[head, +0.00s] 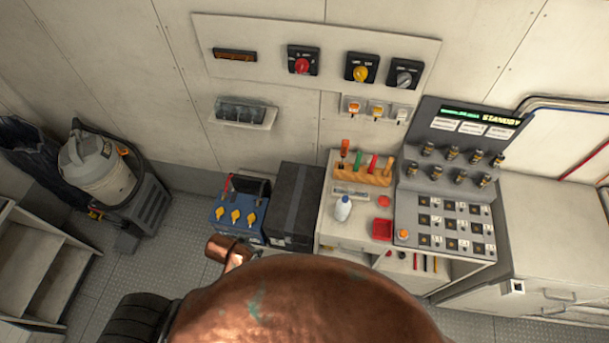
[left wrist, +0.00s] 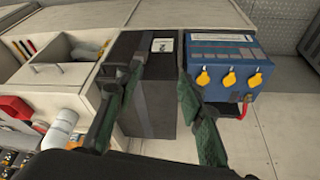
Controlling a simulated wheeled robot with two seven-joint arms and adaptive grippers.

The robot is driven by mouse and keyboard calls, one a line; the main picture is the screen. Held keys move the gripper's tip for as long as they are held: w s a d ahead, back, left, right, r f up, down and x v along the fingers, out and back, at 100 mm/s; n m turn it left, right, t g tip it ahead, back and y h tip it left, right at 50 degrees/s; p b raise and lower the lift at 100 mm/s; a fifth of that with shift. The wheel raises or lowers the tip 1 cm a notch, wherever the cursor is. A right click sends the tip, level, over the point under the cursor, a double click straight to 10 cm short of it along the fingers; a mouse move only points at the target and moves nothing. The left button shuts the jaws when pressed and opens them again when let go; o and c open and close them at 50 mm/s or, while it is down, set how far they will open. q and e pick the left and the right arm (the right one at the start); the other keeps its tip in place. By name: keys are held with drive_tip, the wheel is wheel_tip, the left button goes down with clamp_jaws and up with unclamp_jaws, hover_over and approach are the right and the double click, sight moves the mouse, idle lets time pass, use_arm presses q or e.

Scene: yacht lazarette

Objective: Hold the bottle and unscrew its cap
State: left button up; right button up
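A small white bottle (head: 342,210) with a narrower top stands on the light worktop (head: 352,240) in the head view, left of the red tray. The same bottle (left wrist: 57,134) shows at the lower left of the left wrist view, partly cut off by my dark gripper body. My left gripper (left wrist: 155,105) is open in the left wrist view. Its two green-dark fingers are well apart with nothing between them, and the black box shows behind. The bottle is outside the fingers, to their left in that view. I cannot make out my right gripper in either view.
A black box (head: 294,205) and a blue box with yellow caps (head: 240,211) stand left of the worktop. A tool rack (head: 362,170), red tray (head: 382,229) and sloping control console (head: 446,220) surround the bottle. A large copper-coloured shape covers the bottom of the head view.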

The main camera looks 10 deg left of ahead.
use_arm(q)
drive_tip(key=w+d+r+m+g+h+p, duration=0.1)
drive_tip(key=w+d+r+m, duration=0.3)
drive_tip(key=d+m, duration=0.55)
drive_tip(key=w+d+r+m+g+h, duration=0.1)
drive_tip(key=w+d+r+m+h, duration=0.2)
drive_tip(key=d, duration=1.1)
drive_tip(key=w+d+r+m+g+p, duration=0.15)
drive_tip(key=w+d+r+m, duration=0.25)
drive_tip(key=d+m, duration=0.6)
wheel_tip(320, 180, up, 2)
drive_tip(key=m+y, duration=0.5)
drive_tip(key=m, duration=0.3)
hover_over(346, 197)
drive_tip(key=shift+s+a+b, duration=0.1)
drive_tip(key=shift+b, duration=0.2)
drive_tip(key=shift+f+b, duration=2.75)
drive_tip(key=shift+f, duration=0.9)
use_arm(e)
wheel_tip(346, 197, down, 3)
drive_tip(key=shift+r, duration=0.2)
drive_tip(key=shift+o, duration=0.2)
